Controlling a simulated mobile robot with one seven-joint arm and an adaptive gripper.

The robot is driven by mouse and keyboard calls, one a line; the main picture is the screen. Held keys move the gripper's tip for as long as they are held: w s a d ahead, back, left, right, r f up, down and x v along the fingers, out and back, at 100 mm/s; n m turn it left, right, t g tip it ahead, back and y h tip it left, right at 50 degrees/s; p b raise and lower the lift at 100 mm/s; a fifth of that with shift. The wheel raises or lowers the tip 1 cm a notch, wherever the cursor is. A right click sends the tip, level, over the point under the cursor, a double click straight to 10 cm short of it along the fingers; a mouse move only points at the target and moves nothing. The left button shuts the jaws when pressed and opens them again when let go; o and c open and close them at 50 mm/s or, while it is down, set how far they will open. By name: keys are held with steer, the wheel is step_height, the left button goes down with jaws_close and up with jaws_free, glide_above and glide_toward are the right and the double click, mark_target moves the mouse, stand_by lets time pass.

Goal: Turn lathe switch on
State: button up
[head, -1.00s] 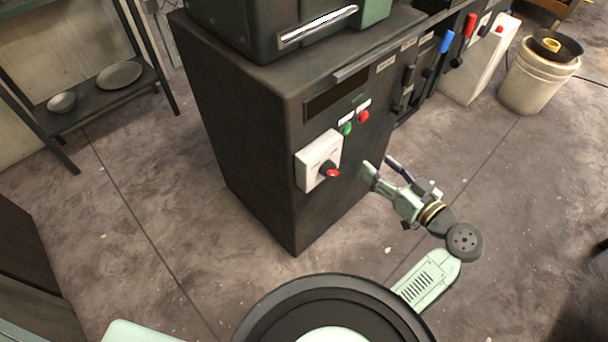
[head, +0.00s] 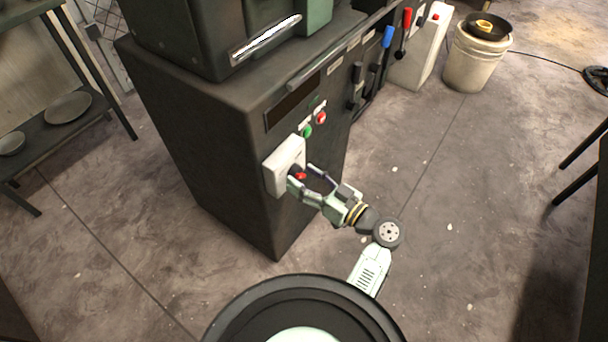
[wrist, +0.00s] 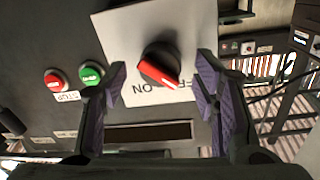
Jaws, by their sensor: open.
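The lathe switch is a red and black rotary knob (wrist: 160,66) on a white box (head: 284,165), mounted on the dark lathe cabinet (head: 215,165). In the wrist view the white plate (wrist: 125,28) carries the letters ON and a partly covered OFF, upside down. The knob's red pointer is aimed toward the partly covered OFF. My gripper (head: 306,181) is open, with its fingers on either side of the knob. In the wrist view the purple-padded fingers (wrist: 162,95) stand apart from the knob, with gaps on both sides.
A green button (head: 307,131) and a red button (head: 321,118) sit above the switch box. Blue (head: 387,37) and red (head: 406,18) levers stand farther along the lathe. A bucket (head: 476,60) stands at the back right.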

steer(key=shift+w+a, duration=0.15)
steer(key=shift+a, duration=0.05)
steer(key=shift+c, duration=0.6)
steer(key=c, duration=1)
steer(key=shift+c, duration=0.2)
